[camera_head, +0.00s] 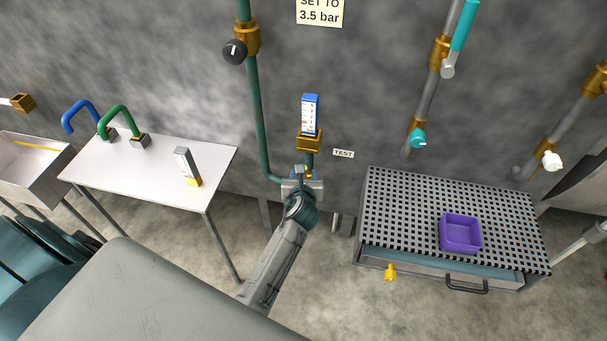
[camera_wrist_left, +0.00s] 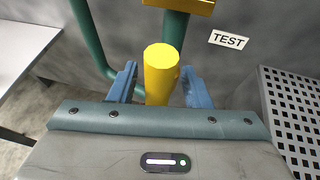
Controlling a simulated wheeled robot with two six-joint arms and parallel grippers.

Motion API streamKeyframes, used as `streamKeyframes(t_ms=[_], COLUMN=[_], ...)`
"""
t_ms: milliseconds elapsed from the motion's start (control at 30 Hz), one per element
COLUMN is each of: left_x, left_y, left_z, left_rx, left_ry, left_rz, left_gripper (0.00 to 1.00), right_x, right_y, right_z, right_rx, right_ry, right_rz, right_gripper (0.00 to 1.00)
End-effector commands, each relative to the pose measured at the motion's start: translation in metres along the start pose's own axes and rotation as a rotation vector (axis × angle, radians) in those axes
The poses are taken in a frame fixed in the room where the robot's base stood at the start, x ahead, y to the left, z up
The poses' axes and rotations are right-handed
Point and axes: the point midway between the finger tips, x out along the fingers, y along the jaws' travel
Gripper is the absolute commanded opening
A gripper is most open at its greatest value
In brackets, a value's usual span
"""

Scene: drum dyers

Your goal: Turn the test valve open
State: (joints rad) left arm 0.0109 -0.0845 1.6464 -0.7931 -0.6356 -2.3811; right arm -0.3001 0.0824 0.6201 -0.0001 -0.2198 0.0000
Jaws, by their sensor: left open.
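The test valve's yellow handle (camera_wrist_left: 161,75) stands in front of a green pipe in the left wrist view, near the TEST label (camera_wrist_left: 229,39). My left gripper (camera_wrist_left: 159,82) is open, with one blue finger on each side of the handle. The picture does not show whether the fingers touch it. In the head view my left gripper (camera_head: 303,174) is at the lower end of the green pipe, below the blue-topped gauge (camera_head: 310,115) and left of the TEST label (camera_head: 343,153). It mostly hides the valve there. My right gripper is not in view.
A perforated bench (camera_head: 400,215) with a purple tray (camera_head: 461,248) stands to the right. A white table (camera_head: 215,160) stands left. A black knob (camera_head: 234,51) is higher on the green pipe.

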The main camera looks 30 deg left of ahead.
Motion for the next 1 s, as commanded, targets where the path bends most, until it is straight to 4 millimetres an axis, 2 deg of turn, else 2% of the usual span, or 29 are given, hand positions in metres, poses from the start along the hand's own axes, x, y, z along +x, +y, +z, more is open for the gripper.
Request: streamKeyframes(t_ms=[300,500,667,1000], left_x=[-0.064,-0.09,-0.097,-0.097], left_y=[-0.001,-0.001,-0.001,-0.001], left_z=[-0.003,-0.002,-0.001,-0.001], left_rx=[-0.003,0.0,0.001,0.002], left_ry=[0.003,0.002,0.001,0.001], left_rz=[0.0,0.0,0.0,0.0], left_gripper=[0.44,0.44,0.44,0.44], right_x=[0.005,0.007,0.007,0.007], right_y=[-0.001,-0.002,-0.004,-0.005], right_z=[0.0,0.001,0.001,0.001], right_rx=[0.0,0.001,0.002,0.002], right_ry=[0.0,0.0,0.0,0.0], right_rz=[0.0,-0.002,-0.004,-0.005], right_gripper=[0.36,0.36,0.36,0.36])
